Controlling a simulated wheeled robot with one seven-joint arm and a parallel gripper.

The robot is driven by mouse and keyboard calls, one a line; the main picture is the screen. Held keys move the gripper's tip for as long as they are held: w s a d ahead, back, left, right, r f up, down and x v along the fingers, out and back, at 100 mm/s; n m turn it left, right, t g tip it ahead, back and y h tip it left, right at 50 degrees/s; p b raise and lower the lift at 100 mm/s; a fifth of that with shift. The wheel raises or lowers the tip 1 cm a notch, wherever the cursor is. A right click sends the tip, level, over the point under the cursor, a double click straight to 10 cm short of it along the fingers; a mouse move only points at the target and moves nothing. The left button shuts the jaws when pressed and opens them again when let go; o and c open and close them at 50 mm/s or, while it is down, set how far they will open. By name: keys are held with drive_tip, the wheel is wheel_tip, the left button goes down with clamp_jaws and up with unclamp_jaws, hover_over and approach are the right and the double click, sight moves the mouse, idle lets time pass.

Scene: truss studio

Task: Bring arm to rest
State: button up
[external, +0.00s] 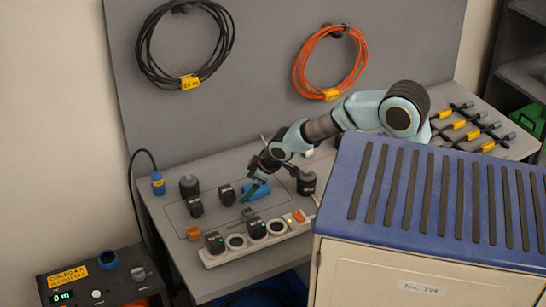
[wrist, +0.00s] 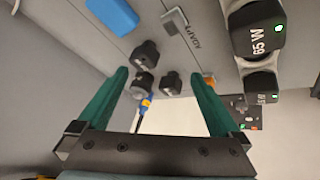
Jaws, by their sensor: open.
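My arm reaches from the right over the grey table in the external view, bent and angled down. My gripper (external: 254,190) hangs over the middle of the table, close to a blue block (external: 262,188); I cannot tell the exact height. In the wrist view my gripper (wrist: 158,75) shows two green fingers spread wide apart, with nothing held between them. Black plugs (wrist: 146,54) stand on the table beyond the fingers. The blue block (wrist: 112,14) also shows at the top left of the wrist view, outside the fingers.
A white power strip (external: 283,233) with black chargers lies at the table's front. Black plugs (external: 189,185) stand left. Black cables with yellow tags (external: 473,137) lie back right. Black (external: 190,82) and orange (external: 330,94) coils hang behind.

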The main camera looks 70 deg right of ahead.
drive_tip(key=s+a+g, duration=0.1)
drive_tip(key=s+a, duration=0.1)
drive_tip(key=s, duration=0.1)
drive_tip(key=s+a+f+y, duration=0.1)
drive_tip(key=s+a, duration=0.1)
drive_tip(key=s, duration=0.1)
drive_tip(key=s+a+f+g, duration=0.1)
drive_tip(key=s+a, duration=0.1)
drive_tip(key=s, duration=0.1)
drive_tip(key=shift+s+a+f+g+y, duration=0.1)
drive_tip(key=shift+a+g+y, duration=0.2)
drive_tip(key=shift+a, duration=0.05)
drive_tip(key=s+a+f+m+g+p, duration=0.1)
drive_tip(key=s+f, duration=0.1)
drive_tip(key=s, duration=0.4)
drive_tip(key=s+a+f+m+p, duration=0.1)
drive_tip(key=s+f, duration=0.1)
drive_tip(key=s, duration=0.4)
drive_tip(key=shift+s+f+m+g, duration=0.15)
drive_tip(key=shift+f+m+g, duration=0.25)
drive_tip(key=shift+a+r, duration=0.1)
drive_tip(key=shift+r, duration=0.05)
